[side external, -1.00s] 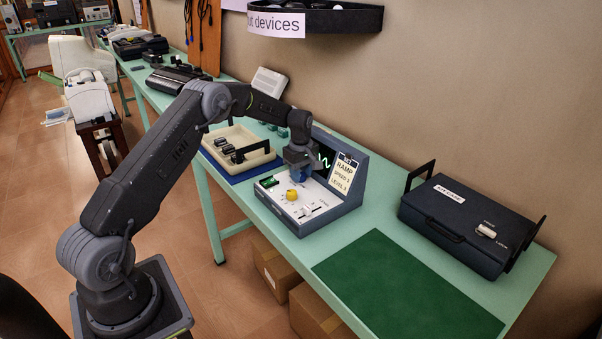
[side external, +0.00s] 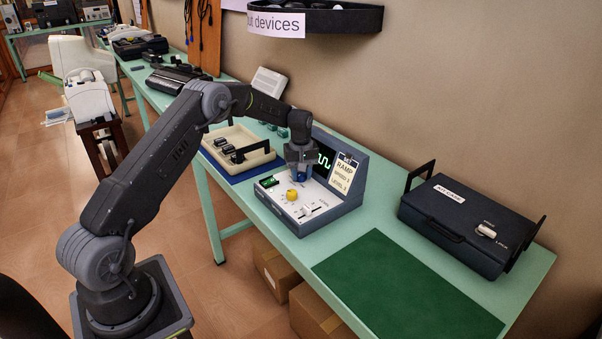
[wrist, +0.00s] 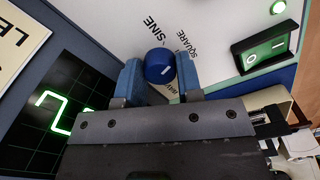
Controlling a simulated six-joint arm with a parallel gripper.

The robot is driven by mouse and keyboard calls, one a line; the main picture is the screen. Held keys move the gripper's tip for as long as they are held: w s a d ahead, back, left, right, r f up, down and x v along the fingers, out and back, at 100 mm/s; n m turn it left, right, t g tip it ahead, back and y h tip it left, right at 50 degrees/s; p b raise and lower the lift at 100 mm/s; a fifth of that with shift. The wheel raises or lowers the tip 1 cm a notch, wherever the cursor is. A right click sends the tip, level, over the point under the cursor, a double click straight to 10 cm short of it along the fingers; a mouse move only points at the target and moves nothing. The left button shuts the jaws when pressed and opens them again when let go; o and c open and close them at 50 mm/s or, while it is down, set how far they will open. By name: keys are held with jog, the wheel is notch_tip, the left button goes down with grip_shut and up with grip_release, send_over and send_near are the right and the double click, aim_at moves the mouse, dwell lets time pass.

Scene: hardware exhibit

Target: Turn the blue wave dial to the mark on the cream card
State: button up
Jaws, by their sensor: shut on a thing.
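The blue wave dial (wrist: 160,63) sits on the white sloping panel of the grey console (side external: 330,215). My gripper (wrist: 160,78) is shut on it, with one blue finger on each side. The dial's white line is small, and its exact direction is hard to tell. SINE and SQUARE are printed around the dial; a third label is partly hidden by my gripper. The cream card (side external: 344,173) on the console reads RAMP, with speed and level lines below. The console's screen (side external: 324,158) shows a green square-edged trace.
A yellow knob (side external: 292,194), sliders and a lit green switch (wrist: 264,50) share the panel. A cream tray (side external: 262,158) stands left of the console, a black case (side external: 455,215) to its right. The green mat (side external: 405,285) is empty.

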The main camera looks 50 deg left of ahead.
aim_at(301, 174)
jog(key=m, duration=1.2)
jog(key=shift+m, duration=0.4)
dwell(0.3)
jog(key=o, duration=0.6)
jog(key=shift+o, duration=0.2)
notch_tip(301, 174, up, 14)
